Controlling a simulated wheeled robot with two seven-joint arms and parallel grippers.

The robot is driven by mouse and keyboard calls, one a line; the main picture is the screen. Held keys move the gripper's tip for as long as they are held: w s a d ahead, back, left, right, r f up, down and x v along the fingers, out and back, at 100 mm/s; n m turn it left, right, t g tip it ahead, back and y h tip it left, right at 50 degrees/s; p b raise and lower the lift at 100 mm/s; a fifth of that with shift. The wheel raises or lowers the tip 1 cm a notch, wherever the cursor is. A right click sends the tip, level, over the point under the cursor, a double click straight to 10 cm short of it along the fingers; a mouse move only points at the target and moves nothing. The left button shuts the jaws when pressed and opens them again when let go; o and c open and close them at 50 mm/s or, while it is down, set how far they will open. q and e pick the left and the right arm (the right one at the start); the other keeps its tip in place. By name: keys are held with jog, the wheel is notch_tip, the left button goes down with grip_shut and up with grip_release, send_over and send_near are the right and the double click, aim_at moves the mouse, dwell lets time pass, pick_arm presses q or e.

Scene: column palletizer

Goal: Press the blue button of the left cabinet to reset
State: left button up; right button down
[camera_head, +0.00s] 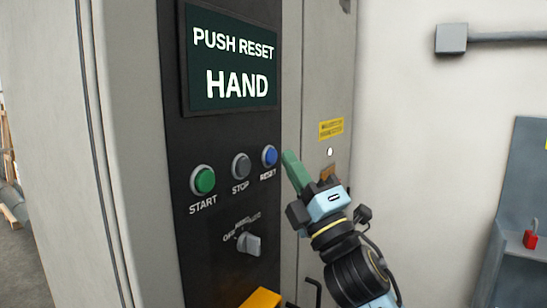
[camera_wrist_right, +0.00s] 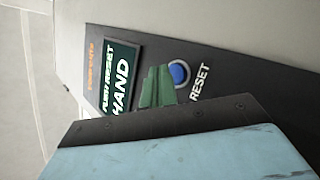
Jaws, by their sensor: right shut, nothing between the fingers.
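The blue RESET button (camera_head: 269,156) sits on the dark panel of the cabinet (camera_head: 130,150), right of the grey STOP button (camera_head: 241,166) and the green START button (camera_head: 203,180). A screen (camera_head: 232,62) above reads "PUSH RESET HAND". My right gripper (camera_head: 290,160) is shut and empty, its green fingertips just right of the blue button. In the right wrist view the blue button (camera_wrist_right: 179,73) shows beside the green fingers (camera_wrist_right: 157,88), partly behind them. I cannot tell whether they touch it. My left gripper is not in view.
A rotary switch (camera_head: 249,243) sits below the buttons. A yellow-orange part (camera_head: 262,298) shows at the bottom edge. A grey box with a pipe (camera_head: 451,39) is on the right wall. A red padlock-like object (camera_head: 530,239) is at far right.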

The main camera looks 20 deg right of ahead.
jog(key=shift+w, duration=0.1)
dwell(0.3)
jog(key=shift+w+a, duration=0.25)
jog(key=shift+w+a, duration=0.25)
jog(key=shift+w, duration=0.05)
dwell(0.7)
jog(key=shift+s+d, duration=0.1)
jog(key=shift+s, duration=0.05)
jog(key=shift+s+d, duration=0.4)
jog(key=shift+s, duration=0.1)
dwell(0.4)
jog(key=s+d, duration=0.1)
jog(key=s, duration=0.1)
jog(key=s+d, duration=0.2)
jog(key=shift+p, duration=0.4)
